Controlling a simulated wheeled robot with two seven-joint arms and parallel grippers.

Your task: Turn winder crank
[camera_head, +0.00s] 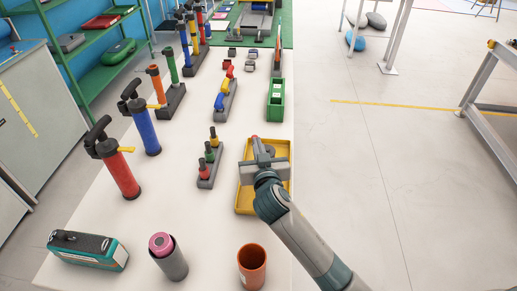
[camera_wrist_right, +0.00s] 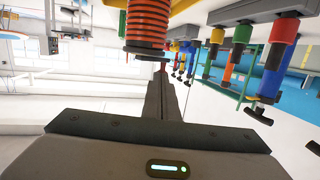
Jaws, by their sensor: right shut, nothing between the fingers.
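My left gripper is out of view.
A red pump (camera_head: 120,175) and a blue pump (camera_head: 143,130) stand on the left. A grey rack (camera_head: 208,172) with small colored pieces is left of the tray. A green bin (camera_head: 276,100) is beyond it. An orange cup (camera_head: 252,268) and a grey cylinder (camera_head: 172,264) stand in front.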

